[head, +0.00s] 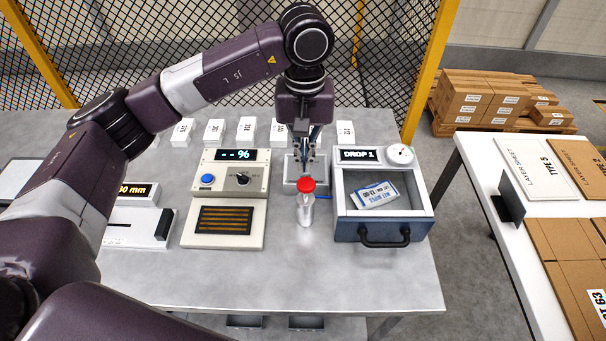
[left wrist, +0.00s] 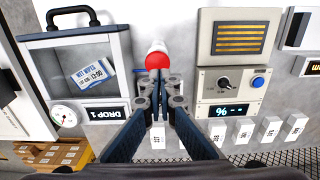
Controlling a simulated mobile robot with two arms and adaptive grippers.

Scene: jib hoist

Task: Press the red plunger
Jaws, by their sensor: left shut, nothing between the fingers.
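The red plunger (head: 307,185) is a round red cap on top of a slim, upright, pale cylinder (head: 305,211) on the grey table. It also shows in the left wrist view (left wrist: 157,61), just beyond my fingertips. My left gripper (head: 306,158) points down from above, just behind the plunger in the head view. Its fingers are closed together with nothing between them, as the left wrist view (left wrist: 160,98) also shows. I cannot tell whether the fingertips touch the cap. My right gripper is not in view.
Right of the plunger stands an open-topped drawer box (head: 381,229) marked DROP 1, holding a packet (head: 375,194). To the left is a panel (head: 234,175) with a blue button and knob. Several small white boxes (head: 246,131) line the back. The table front is clear.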

